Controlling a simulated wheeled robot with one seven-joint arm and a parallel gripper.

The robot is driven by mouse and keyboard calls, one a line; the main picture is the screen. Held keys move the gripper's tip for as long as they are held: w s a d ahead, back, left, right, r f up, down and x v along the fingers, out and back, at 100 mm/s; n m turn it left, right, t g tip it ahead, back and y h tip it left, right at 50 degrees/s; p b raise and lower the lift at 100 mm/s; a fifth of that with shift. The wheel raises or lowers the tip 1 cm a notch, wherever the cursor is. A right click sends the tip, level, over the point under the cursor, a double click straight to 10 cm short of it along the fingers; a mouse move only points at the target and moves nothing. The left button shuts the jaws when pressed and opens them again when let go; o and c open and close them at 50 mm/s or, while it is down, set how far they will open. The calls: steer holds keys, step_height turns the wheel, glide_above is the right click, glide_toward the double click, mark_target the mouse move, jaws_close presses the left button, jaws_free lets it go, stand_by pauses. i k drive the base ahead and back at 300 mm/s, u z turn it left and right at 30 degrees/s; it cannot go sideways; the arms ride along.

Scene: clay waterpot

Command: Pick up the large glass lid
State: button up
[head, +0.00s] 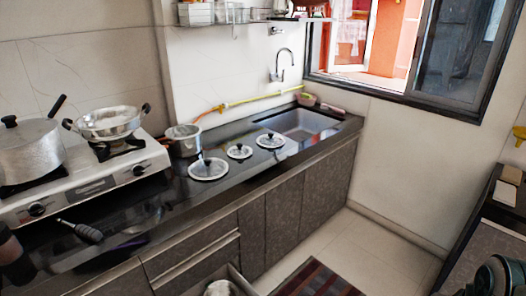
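Three round glass lids with dark knobs lie apart on the black counter between the stove and the sink. The large glass lid (208,170) looks the biggest and is nearest to me, with its dark knob upward. A small glass lid (239,152) lies just behind and to the right of it. A medium glass lid (270,141) lies farther right, close to the sink. No fingertips of my gripper can be made out in the head view, and nothing is seen touching the lids.
A metal pot (183,140) stands left of the large lid, beside the stove (105,180) with its cookware. The sink (303,122) is at the right. A lower drawer (238,275) is pulled out with a metal vessel inside. Floor (350,244) is open to the right.

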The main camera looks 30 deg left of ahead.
mark_target(208, 169)
steer(key=z, duration=0.05)
steer(key=i, duration=1.6)
steer(key=u, duration=0.8)
steer(key=i, duration=1.45)
steer(key=u, duration=1.25)
steer(key=i, duration=0.4)
steer(key=u, duration=0.1)
